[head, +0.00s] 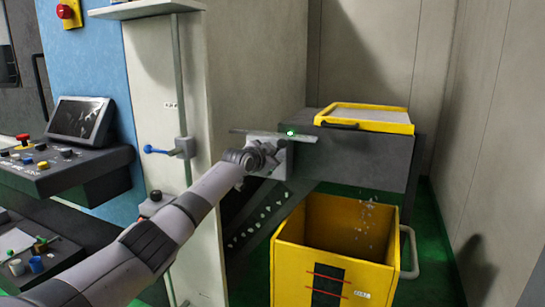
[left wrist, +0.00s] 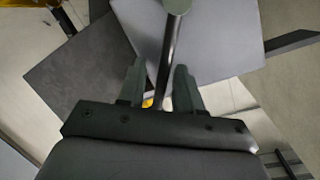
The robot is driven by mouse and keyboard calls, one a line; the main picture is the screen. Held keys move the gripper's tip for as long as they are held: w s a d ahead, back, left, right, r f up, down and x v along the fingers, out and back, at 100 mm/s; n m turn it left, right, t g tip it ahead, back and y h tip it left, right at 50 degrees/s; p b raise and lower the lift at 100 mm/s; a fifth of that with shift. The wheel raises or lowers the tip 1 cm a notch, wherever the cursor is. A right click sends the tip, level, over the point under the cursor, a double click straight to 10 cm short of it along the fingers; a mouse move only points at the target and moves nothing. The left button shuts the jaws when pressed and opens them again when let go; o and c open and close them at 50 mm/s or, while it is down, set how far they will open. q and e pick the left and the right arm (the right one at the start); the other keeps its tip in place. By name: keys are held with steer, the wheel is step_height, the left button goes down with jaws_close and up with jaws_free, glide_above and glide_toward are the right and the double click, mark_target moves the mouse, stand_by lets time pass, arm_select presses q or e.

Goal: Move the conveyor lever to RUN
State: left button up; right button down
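The conveyor lever shows in the left wrist view as a dark rod (left wrist: 170,45) with a grey-green knob (left wrist: 178,5) at the top edge. Whether the rod touches that finger is unclear. In the head view my left gripper (head: 279,158) is at the left end of the grey conveyor housing (head: 365,160), and the lever cannot be made out there. A green light (head: 291,132) glows beside the gripper. The RUN marking is not legible. My right gripper is not in view.
A yellow bin (head: 330,270) stands below the conveyor's end, with small bits in the air above it. A yellow-framed tray (head: 365,117) lies on the housing. A blue-handled lever (head: 158,150) is on the cabinet (head: 160,90). A control panel (head: 65,165) stands at left.

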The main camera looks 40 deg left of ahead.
arm_select(q)
steer(key=shift+s, duration=0.2)
steer(key=v, duration=0.6)
steer(key=shift+s+b, duration=0.35)
steer(key=shift+r, duration=0.1)
stand_by(0.4)
steer(key=s+d+f+g+h, duration=0.1)
steer(key=s+d+f, duration=0.4)
steer(key=f, duration=0.4)
steer(key=s+d+f+g+h, duration=0.1)
steer(key=s+d+f+h, duration=0.15)
steer(key=d+f, duration=0.6)
steer(key=s+d+f+h, duration=0.1)
steer(key=s+d+f, duration=0.35)
steer(key=f, duration=0.55)
steer(key=s+d+f+n+g, duration=0.1)
steer(key=s+d+f, duration=0.2)
steer(key=s, duration=0.5)
steer(key=s+d+f+n, duration=0.1)
steer(key=s+d+f, duration=0.3)
steer(key=s, duration=0.4)
steer(key=s+d+f+n+g, duration=0.1)
steer(key=s+d+f, duration=0.2)
steer(key=s, duration=0.6)
steer(key=shift+d+f+g+p, duration=0.3)
steer(key=shift+f+p, duration=0.05)
steer(key=shift+f, duration=0.45)
